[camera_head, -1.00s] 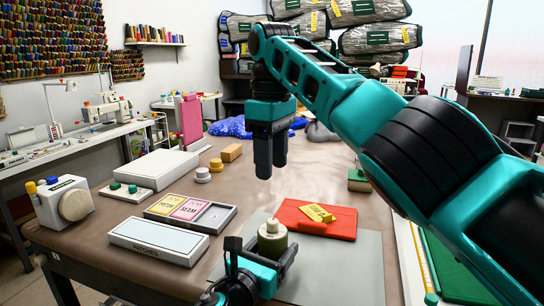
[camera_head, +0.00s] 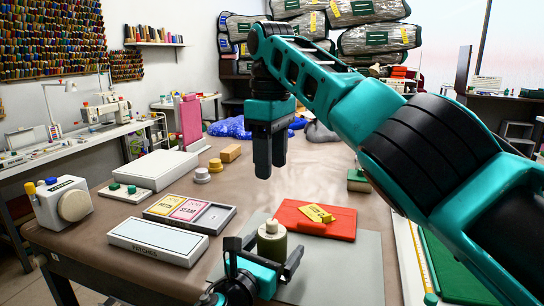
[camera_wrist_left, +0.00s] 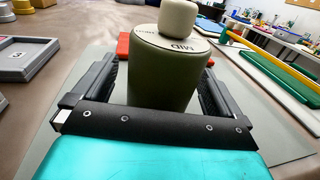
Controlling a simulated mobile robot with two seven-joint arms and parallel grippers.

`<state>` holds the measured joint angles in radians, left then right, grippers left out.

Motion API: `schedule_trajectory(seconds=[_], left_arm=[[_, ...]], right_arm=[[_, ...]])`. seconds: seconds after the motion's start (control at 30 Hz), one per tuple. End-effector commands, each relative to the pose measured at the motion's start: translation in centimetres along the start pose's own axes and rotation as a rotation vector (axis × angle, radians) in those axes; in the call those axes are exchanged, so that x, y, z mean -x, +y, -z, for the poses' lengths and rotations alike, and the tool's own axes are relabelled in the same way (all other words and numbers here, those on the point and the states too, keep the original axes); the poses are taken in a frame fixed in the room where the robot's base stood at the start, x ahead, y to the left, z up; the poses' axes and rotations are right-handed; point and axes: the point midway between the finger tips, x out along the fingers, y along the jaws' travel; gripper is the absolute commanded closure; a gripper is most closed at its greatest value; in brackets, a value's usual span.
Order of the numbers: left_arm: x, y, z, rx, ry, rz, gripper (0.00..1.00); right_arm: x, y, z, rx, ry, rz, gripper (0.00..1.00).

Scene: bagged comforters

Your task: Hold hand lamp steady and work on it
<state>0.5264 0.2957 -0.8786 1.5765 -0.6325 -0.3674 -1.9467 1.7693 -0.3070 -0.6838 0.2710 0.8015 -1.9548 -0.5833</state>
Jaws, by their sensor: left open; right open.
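The hand lamp (camera_head: 272,246) is an olive-green cylinder with a cream knob on top. It stands upright on the grey mat (camera_head: 345,265) at the table's front. In the left wrist view the lamp (camera_wrist_left: 165,75) shows "MID" on its pale top ring. My left gripper (camera_head: 268,252) is open, with one finger on each side of the lamp; I cannot tell whether either finger touches it. The lamp's lower part is hidden behind the gripper. My right gripper (camera_head: 270,170) points down, open and empty, above the table behind the lamp.
A red folder (camera_head: 335,227) with a yellow tag (camera_head: 317,213) lies right behind the lamp. A PATCHES box (camera_head: 157,241) and a grey tray (camera_head: 207,217) with cards are to the left. My right arm crosses the right side. Bare tabletop lies below my right gripper.

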Motion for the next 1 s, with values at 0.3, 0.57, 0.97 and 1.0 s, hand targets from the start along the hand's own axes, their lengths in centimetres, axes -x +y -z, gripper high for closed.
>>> schedule_trajectory(seconds=[0.3,0.57,0.97,1.0], left_arm=[[0.0,0.0,0.0,0.000,0.000,0.000,0.00],[0.0,0.0,0.0,0.000,0.000,0.000,0.00],[1.8,0.0,-0.4,0.000,0.000,0.000,0.00],[2.0,0.0,-0.5,-0.001,0.000,0.000,0.00]], right_arm=[[0.0,0.0,0.0,0.000,0.000,0.000,0.48],[0.0,0.0,0.0,0.000,0.000,0.000,0.48],[0.7,0.0,0.0,0.000,0.000,0.000,0.48],[0.8,0.0,0.0,0.000,0.000,0.000,0.48]])
